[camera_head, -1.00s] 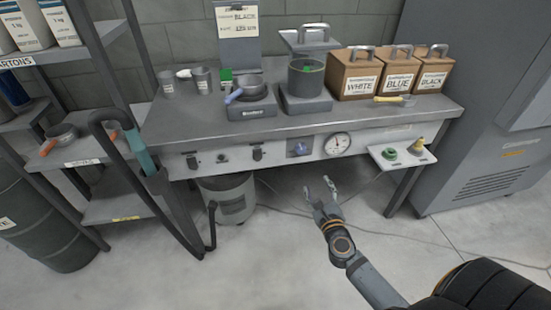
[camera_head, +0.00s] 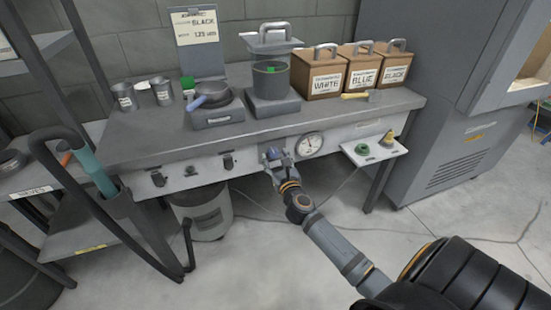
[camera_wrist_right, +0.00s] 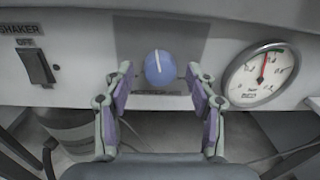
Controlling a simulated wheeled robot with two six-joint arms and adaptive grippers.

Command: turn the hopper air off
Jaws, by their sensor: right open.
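The blue round knob (camera_wrist_right: 159,68) is on the front panel of the bench, beside the pressure gauge (camera_wrist_right: 262,75). A white line on the knob points nearly straight up in the right wrist view. My right gripper (camera_wrist_right: 160,85) is open, with one finger on each side of the knob and nothing between the pads but the knob just ahead. I cannot tell whether the fingers touch it. In the head view my right gripper (camera_head: 276,157) is at the panel and mostly covers the knob. The gauge (camera_head: 309,145) has a red needle in the wrist view. My left gripper is not in view.
A black switch (camera_wrist_right: 38,67) under a SHAKER OFF label is left of the knob. A small shelf (camera_head: 375,152) with green and yellow fittings juts out right of the gauge. A grey bin (camera_head: 205,212) stands below the bench. A black hose handle rises at left.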

